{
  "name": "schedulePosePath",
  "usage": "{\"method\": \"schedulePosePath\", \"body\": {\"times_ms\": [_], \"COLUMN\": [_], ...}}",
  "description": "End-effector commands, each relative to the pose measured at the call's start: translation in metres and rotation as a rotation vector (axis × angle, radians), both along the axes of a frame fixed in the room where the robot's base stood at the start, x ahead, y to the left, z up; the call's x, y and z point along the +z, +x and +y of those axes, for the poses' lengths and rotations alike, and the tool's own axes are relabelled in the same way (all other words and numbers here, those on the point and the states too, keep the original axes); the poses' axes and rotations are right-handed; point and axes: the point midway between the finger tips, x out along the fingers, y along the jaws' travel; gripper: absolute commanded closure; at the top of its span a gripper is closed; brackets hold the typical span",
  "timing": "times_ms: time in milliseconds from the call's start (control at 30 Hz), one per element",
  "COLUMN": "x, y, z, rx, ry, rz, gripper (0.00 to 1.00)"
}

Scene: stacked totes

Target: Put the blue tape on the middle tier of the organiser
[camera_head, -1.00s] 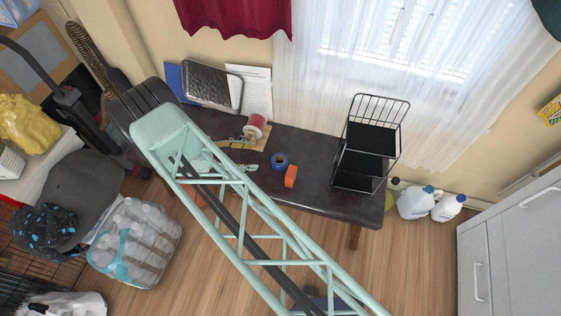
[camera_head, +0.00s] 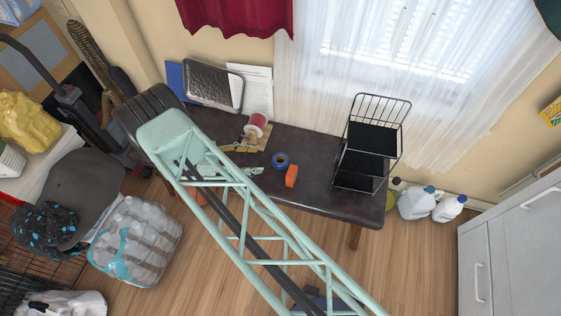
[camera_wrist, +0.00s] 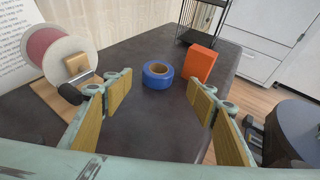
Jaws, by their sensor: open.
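The blue tape (camera_head: 281,160) is a roll lying flat on the dark table. In the wrist view the blue tape (camera_wrist: 158,74) lies beyond my gripper (camera_wrist: 160,90), in line with the gap between its fingers. My gripper is open and empty, its wood-coloured pads wide apart; in the head view its small pale fingers (camera_head: 254,171) show just left of the tape. The organiser (camera_head: 369,145) is a black wire stand with tiers at the table's right end; only its lower part (camera_wrist: 203,22) shows in the wrist view.
An orange box (camera_head: 291,175) stands close beside the tape on its right; it also shows in the wrist view (camera_wrist: 200,63). A red spool (camera_head: 257,121) on a wooden stand is behind left. The dark table (camera_head: 320,195) is bare between the box and organiser.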

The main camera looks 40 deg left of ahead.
Motion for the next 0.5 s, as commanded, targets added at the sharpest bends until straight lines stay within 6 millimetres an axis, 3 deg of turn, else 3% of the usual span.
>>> {"method": "schedulePosePath", "body": {"times_ms": [500], "x": [-0.022], "y": [0.039], "z": [-0.035], "rx": [-0.001], "ry": [0.000], "rz": [0.000], "gripper": [0.48]}}
